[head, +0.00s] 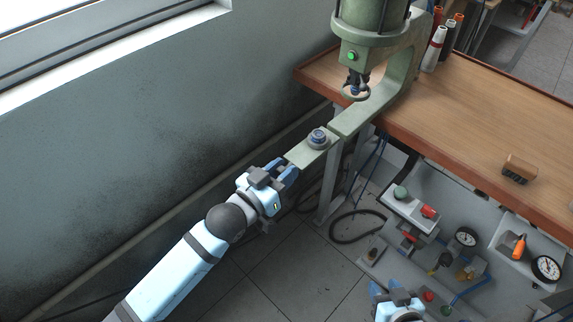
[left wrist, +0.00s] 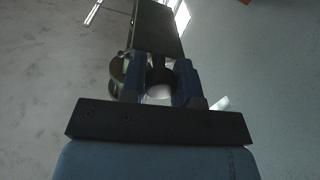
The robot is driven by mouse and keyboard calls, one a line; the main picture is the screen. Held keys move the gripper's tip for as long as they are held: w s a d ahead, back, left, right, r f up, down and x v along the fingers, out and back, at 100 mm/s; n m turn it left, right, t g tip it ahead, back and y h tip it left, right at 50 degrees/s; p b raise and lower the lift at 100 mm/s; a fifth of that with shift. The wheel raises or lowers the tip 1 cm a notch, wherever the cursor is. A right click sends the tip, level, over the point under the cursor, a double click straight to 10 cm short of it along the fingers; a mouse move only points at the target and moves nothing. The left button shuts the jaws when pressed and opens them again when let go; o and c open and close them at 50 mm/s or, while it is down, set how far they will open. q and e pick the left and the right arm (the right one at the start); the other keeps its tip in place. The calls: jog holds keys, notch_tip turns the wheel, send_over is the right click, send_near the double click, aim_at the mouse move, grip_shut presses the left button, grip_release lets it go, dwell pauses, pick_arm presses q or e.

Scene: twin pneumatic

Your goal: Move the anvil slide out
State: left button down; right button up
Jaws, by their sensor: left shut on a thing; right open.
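The anvil slide (head: 307,150) is a grey-green flat bar sticking out past the table's left edge, with a round dark anvil (head: 318,138) on top. It lies in line with the lower arm of the green press (head: 352,118). My left gripper (head: 288,170) is shut on the slide's near end. In the left wrist view the slide (left wrist: 157,30) runs up from between the left gripper's fingers (left wrist: 158,85); the exact grip is dark there. My right gripper (head: 390,290) is open and empty at the bottom, partly out of the frame.
The wooden table (head: 480,110) holds thread cones (head: 434,50) and a small brown block (head: 518,168). Below it is a grey panel with gauges (head: 546,268), a red button (head: 430,212) and hoses. A grey wall (head: 130,130) stands left of my left arm. Floor shows below the slide.

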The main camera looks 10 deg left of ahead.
pick_arm(q)
jog(key=c, duration=0.9)
grip_release()
jog(key=shift+o, duration=0.2)
jog(key=v, duration=1.3)
jog(key=shift+s+a, duration=0.2)
jog(key=shift+s, duration=0.15)
pick_arm(e)
jog(key=shift+s+f, duration=0.1)
jog(key=shift+f, duration=0.05)
pick_arm(q)
jog(key=shift+f, duration=0.1)
jog(key=s+a+f+n+g+y, duration=0.1)
jog(key=s+a+f+g+y, duration=0.15)
jog(key=f, duration=0.65)
jog(key=s+a+f+n+g+y, duration=0.15)
jog(key=f+y, duration=0.25)
jog(key=f, duration=0.5)
notch_tip(320, 180, up, 12)
jog(key=s+a+p, duration=0.1)
jog(key=p, duration=1.3)
jog(key=shift+s+m, duration=0.3)
jog(key=shift+m, duration=0.05)
pick_arm(e)
notch_tip(320, 180, up, 13)
jog(key=shift+s+d+f+n, duration=0.2)
jog(key=shift+s+d+n, duration=0.15)
jog(key=shift+d, duration=0.1)
